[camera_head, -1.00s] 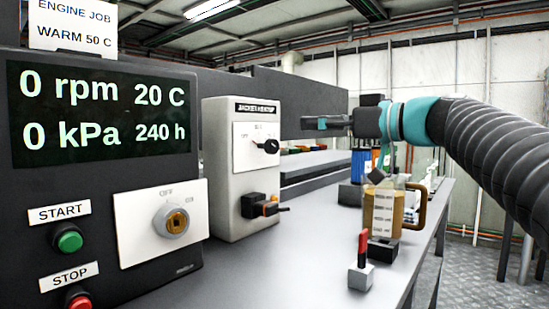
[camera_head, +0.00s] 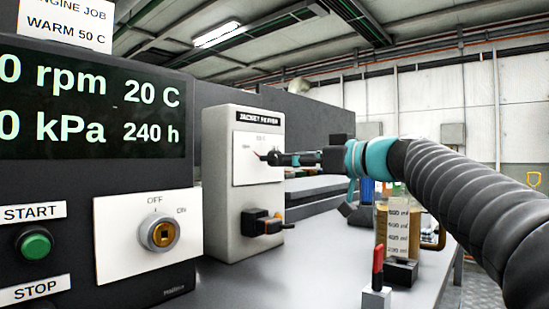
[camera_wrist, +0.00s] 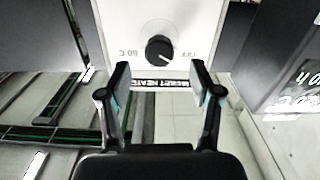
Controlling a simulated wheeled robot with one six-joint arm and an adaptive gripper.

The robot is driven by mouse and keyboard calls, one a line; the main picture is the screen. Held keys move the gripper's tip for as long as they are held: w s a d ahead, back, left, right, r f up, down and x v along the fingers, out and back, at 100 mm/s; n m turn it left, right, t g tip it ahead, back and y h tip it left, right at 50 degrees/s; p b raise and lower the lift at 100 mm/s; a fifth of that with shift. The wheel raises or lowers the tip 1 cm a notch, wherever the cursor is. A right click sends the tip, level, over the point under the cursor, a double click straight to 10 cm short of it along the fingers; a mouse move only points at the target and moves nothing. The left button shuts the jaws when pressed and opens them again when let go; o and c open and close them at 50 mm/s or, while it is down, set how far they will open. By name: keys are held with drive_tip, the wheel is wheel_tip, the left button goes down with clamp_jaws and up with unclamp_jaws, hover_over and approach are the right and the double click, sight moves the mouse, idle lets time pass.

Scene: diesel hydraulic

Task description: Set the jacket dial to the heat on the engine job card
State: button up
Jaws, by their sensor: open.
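The engine job card (camera_head: 68,18) at the upper left reads "WARM 50 C". The grey jacket heater box (camera_head: 222,215) stands on the bench with a white dial plate on its front. In the wrist view the black jacket dial (camera_wrist: 159,49) sits on that plate between marks reading OFF and 60 C, and its white pointer line is visible. My gripper (camera_head: 270,158) is at the dial plate in the head view and hides most of the dial there. In the wrist view my gripper (camera_wrist: 157,80) is open, its two fingers apart on either side, with the dial just beyond the fingertips.
The dark control panel (camera_head: 30,180) on the left shows 0 rpm, 20 C, 0 kPa and 240 h, with a key switch (camera_head: 160,233) and a green START button (camera_head: 35,243). A measuring jug (camera_head: 397,228) and a red-handled switch (camera_head: 377,265) stand on the bench.

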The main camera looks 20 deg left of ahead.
sight(274, 158)
drive_tip(key=p+x, duration=0.1)
drive_tip(key=x, duration=0.5)
drive_tip(key=shift+w+a, duration=0.15)
drive_tip(key=shift+a, duration=0.1)
drive_tip(key=c, duration=1.2)
